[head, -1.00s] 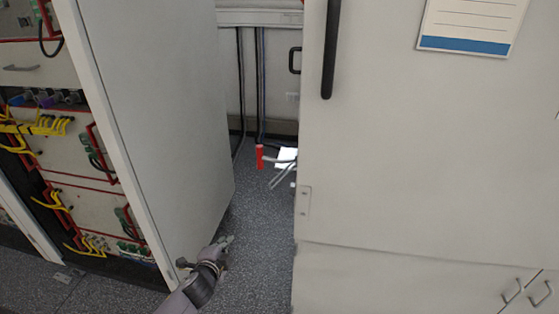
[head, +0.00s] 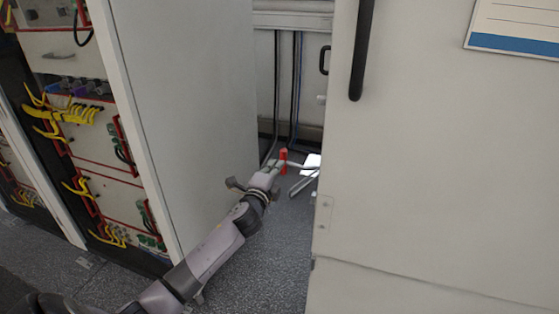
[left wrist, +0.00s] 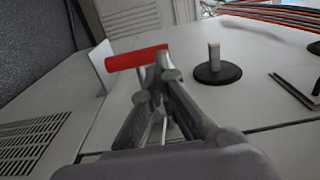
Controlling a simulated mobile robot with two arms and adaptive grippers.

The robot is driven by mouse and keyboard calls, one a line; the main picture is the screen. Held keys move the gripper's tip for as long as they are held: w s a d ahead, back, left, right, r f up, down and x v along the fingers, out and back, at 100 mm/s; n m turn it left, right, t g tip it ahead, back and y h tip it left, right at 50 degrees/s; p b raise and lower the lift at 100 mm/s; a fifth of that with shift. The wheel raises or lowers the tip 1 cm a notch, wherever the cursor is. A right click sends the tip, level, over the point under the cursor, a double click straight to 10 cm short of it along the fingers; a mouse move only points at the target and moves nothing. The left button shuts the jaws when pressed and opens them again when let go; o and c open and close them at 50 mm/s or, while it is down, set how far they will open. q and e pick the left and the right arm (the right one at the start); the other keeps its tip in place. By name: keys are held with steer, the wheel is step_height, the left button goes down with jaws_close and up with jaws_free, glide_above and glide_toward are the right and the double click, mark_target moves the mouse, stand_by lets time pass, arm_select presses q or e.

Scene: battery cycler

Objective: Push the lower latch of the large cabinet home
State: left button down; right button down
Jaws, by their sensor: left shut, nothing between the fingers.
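A red handle (head: 283,160), which looks like the lower latch, shows in the gap between the two tall cabinets. In the left wrist view the red handle (left wrist: 130,60) lies as a bar just beyond my fingertips. My left gripper (head: 272,168) reaches into the gap with its tips at the red handle. Its fingers (left wrist: 161,66) are shut with nothing between them and overlap the handle's right end; I cannot tell whether they touch it. How far the latch is seated is not clear. My right gripper is not in view.
A pale cabinet (head: 430,170) with a black handle (head: 361,50) bounds the gap on the right. A pale side panel (head: 185,110) bounds it on the left, beside racks with yellow cables (head: 75,112). A black round base with a grey peg (left wrist: 217,72) stands right of my fingers.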

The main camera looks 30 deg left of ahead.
mark_target(282, 155)
arm_select(q)
steer(key=shift+x, duration=1.95)
steer(key=shift+a, duration=0.1)
